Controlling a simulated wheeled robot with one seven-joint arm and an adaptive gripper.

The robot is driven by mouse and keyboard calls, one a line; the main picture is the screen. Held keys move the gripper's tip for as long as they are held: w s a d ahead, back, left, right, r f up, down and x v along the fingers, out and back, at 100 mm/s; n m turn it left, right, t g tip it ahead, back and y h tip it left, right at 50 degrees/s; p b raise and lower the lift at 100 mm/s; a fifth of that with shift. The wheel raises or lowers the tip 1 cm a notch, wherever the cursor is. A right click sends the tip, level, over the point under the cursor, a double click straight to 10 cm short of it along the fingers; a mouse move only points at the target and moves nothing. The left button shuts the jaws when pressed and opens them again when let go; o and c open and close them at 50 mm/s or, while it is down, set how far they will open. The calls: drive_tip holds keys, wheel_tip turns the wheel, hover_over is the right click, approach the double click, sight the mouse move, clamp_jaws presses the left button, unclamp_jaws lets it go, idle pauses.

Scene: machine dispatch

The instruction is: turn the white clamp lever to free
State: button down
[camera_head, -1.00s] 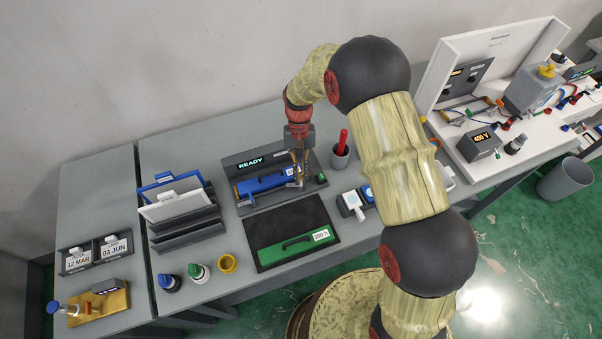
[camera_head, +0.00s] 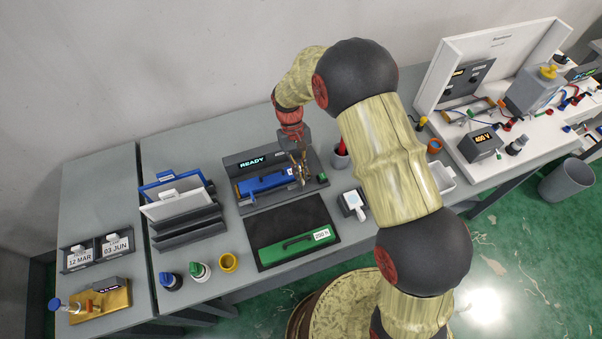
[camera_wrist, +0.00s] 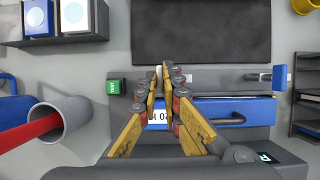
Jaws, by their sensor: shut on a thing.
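The grey machine (camera_head: 229,166) has a lit READY display (camera_head: 252,162) and holds a blue block (camera_head: 262,184) with a white label. My gripper (camera_head: 302,180) is at the right end of the block, over the machine. In the wrist view its fingers (camera_wrist: 166,76) are close together, shut on the white clamp lever (camera_wrist: 159,74). Only a small pale part of the lever shows between the fingertips; the rest is hidden. A green button (camera_wrist: 115,87) is beside the fingers. The lever's exact angle cannot be told.
A dark mat (camera_head: 308,211) with a green case (camera_head: 285,250) lies in front of the machine. A grey cup (camera_head: 340,158) with a red-handled tool stands close to its right. A small grey box (camera_head: 350,205) is nearby, and a file rack (camera_head: 188,238) stands left.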

drive_tip(key=c, duration=2)
unclamp_jaws()
drive_tip(key=shift+c, duration=0.2)
drive_tip(key=shift+o, duration=0.3)
drive_tip(key=v, duration=1.2)
